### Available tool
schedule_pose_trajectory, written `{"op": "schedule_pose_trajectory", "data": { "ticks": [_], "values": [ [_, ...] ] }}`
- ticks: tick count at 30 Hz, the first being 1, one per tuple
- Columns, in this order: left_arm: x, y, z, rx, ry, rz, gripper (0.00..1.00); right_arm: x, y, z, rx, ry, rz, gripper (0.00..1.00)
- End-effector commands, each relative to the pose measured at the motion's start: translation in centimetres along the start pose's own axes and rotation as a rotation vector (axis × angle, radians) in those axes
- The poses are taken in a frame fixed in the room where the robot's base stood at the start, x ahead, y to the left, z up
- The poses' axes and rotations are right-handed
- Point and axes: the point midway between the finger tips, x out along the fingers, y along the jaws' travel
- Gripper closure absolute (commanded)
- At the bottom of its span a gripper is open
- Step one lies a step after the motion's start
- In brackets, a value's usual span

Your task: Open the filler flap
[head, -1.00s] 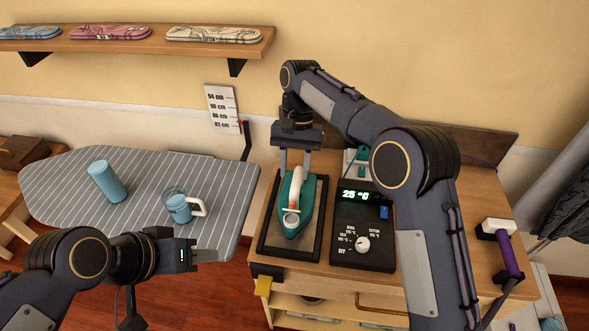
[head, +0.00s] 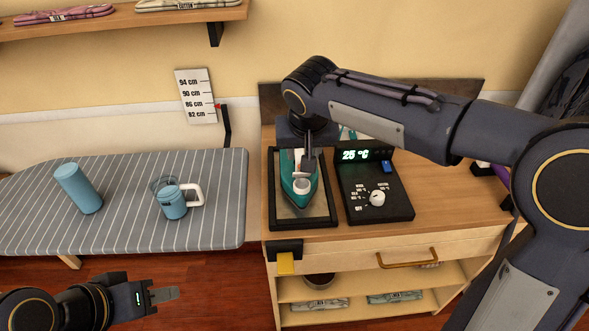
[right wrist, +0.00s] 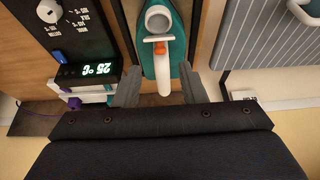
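A teal iron (head: 300,195) with a white handle stands on a dark-framed rest on the cabinet top. In the right wrist view the iron (right wrist: 174,22) shows a round white-rimmed part (right wrist: 158,18) with a grey middle, and a small orange piece (right wrist: 160,48). I cannot tell whether the round part is the filler flap or its opening. My right gripper (right wrist: 160,88) is open, its fingers apart on either side of the white handle; contact is not clear. My left gripper (head: 165,294) is over the floor, away from the iron, seen edge-on.
A black control box (head: 374,187) reading 25 °C stands right of the iron. A striped ironing board (head: 120,220) to the left holds a blue cylinder (head: 78,188) and a blue cup (head: 172,203). A drawer handle (head: 407,258) juts from the cabinet front.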

Motion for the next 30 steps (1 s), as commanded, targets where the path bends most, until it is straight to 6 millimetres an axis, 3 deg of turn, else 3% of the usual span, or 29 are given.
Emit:
{"op": "schedule_pose_trajectory", "data": {
  "ticks": [9, 21, 30],
  "values": [
    [-0.3, 0.1, -0.1, 0.000, 0.000, 0.000, 0.64, 4.9, 0.0, 0.1, 0.000, -0.007, 0.002, 0.62],
    [-0.3, 0.1, -0.1, 0.000, 0.000, 0.000, 0.64, 6.1, 0.0, 0.1, 0.000, -0.004, 0.000, 0.62],
    [-0.3, 0.1, -0.1, 0.000, 0.000, 0.000, 0.64, 6.0, 0.0, 0.1, 0.001, -0.004, 0.000, 0.99]
  ]
}}
